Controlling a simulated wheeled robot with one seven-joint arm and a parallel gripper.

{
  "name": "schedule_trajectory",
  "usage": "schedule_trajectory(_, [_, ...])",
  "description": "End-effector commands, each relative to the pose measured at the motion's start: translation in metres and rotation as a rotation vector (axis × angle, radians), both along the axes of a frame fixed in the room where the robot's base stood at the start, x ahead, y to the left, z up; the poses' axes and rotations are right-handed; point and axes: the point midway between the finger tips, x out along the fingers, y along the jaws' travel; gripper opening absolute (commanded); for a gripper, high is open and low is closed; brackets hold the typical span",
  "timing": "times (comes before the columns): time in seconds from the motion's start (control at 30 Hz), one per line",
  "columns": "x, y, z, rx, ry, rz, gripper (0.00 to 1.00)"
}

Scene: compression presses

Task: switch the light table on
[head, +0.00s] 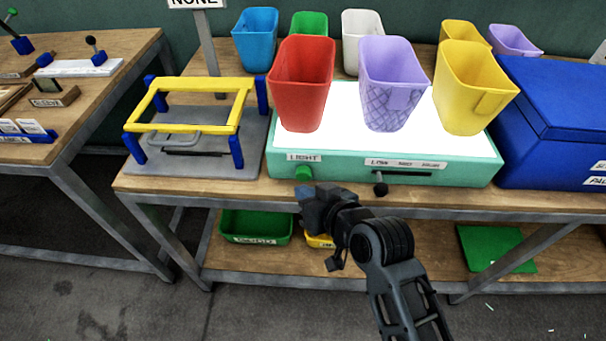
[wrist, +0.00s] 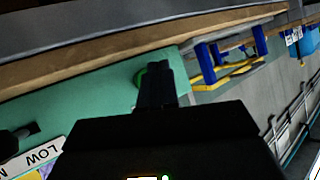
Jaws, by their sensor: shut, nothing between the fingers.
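The light table (head: 285,170) is a mint-green box with a bright white top on the wooden bench. Its front face carries a green round button (head: 304,173) under a LIGHT label (head: 305,158). To the right is a black slider knob (head: 380,188) under a label that begins with LOW. My gripper (head: 308,193) is shut and empty, with its tip just below and in front of the button. In the wrist view the shut fingers (wrist: 154,72) partly cover the green button (wrist: 139,78). I cannot tell whether they touch it.
Red (head: 300,85), lavender (head: 392,85) and yellow (head: 462,90) bins stand on the light table. A yellow-and-blue frame press (head: 190,125) is at left, a blue box (head: 550,130) at right.

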Motion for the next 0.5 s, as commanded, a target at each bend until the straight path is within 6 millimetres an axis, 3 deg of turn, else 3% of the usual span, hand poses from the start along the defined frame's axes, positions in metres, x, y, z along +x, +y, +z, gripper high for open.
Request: schedule_trajectory(0.5, [-0.046,0.002,0.001,0.000,0.002,0.001,0.00])
